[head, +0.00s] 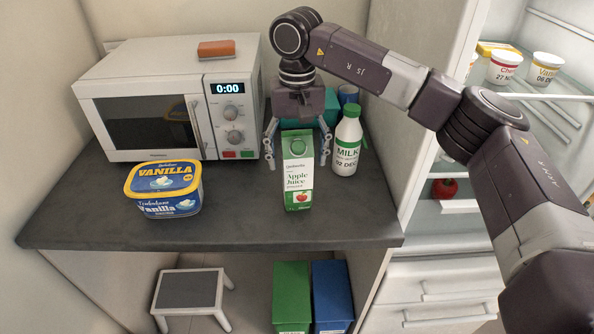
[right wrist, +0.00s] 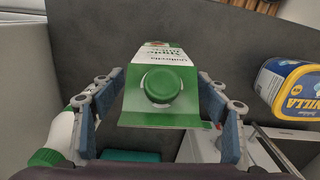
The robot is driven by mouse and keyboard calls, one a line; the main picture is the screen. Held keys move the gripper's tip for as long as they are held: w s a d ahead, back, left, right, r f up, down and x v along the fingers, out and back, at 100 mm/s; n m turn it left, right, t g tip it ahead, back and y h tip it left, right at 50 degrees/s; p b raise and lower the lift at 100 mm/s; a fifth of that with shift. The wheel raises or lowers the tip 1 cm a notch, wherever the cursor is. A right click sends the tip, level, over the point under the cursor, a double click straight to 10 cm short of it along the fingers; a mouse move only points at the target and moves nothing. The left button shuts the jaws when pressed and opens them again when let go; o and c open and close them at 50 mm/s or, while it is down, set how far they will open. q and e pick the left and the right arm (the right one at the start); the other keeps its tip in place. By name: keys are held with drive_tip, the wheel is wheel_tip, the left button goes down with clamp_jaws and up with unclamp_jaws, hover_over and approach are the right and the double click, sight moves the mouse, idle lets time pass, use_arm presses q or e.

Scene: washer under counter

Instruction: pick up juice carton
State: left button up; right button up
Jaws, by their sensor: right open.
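A green and white apple juice carton (head: 298,178) stands upright on the dark counter, near its front edge. My right gripper (head: 298,165) is open above and around the top of the carton, with one finger on each side. In the right wrist view the carton's green cap (right wrist: 161,86) lies between the two open fingers (right wrist: 160,110). A gap shows on both sides, so the fingers appear apart from the carton. My left gripper is in neither view.
A milk bottle (head: 346,142) stands close to the right of the carton. A vanilla tub (head: 164,190) is on the left, with a microwave (head: 165,100) behind it. A teal object (head: 318,128) and a blue one (head: 348,95) sit behind. An open fridge (head: 450,225) is at right.

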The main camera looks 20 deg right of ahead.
clamp_jaws()
drive_tip(key=shift+r, duration=0.1)
idle(0.4)
